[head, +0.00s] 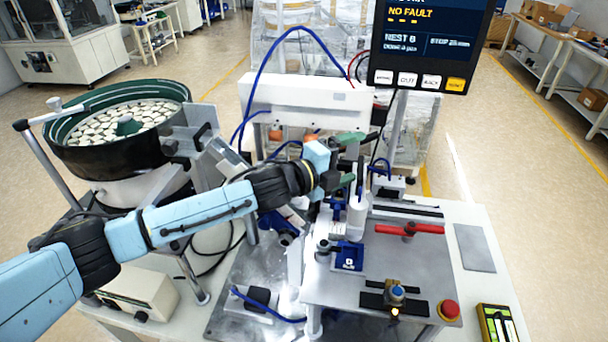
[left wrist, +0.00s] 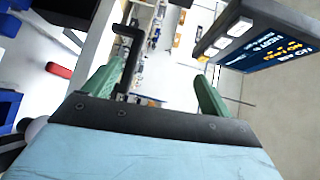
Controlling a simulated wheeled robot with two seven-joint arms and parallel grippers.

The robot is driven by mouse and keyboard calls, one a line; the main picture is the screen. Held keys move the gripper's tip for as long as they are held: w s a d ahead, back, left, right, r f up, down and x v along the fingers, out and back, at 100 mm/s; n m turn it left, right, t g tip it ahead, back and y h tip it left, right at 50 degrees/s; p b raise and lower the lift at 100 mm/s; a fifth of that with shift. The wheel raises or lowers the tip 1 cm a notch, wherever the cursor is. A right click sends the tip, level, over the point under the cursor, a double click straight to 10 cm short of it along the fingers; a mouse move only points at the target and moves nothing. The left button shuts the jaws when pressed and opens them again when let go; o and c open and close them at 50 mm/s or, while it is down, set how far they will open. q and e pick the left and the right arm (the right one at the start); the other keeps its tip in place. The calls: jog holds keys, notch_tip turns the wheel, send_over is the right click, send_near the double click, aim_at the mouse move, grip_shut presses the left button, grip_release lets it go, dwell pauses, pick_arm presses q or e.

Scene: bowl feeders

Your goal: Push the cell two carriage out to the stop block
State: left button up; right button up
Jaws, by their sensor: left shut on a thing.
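My left gripper (head: 349,161) has green fingers and is over the middle of the machine, behind the grey plate. In the left wrist view its two green fingers (left wrist: 157,93) stand well apart, with a black bent handle (left wrist: 128,48) between them, close against the left finger. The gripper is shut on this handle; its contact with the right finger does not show. I cannot tell which part is the cell two carriage, nor pick out the stop block; the arm and gripper cover part of the mechanism. My right gripper is not in view.
A bowl feeder (head: 122,125) with pale parts stands at left. The grey plate (head: 345,290) bears a blue block (head: 348,257), a red handle (head: 410,229) and a blue-topped knob (head: 397,291). A screen (head: 430,45) reading NO FAULT hangs at upper right. A red button (head: 449,309) is at the front.

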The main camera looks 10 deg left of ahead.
pick_arm(q)
jog(key=shift+s+a+r, duration=0.9)
jog(key=shift+s+a, duration=0.05)
jog(key=shift+s, duration=0.2)
jog(key=c, duration=0.7)
jog(key=f+v, duration=0.1)
jog(key=v, duration=0.8)
jog(key=shift+a+f, duration=0.25)
jog(key=shift+f, duration=0.05)
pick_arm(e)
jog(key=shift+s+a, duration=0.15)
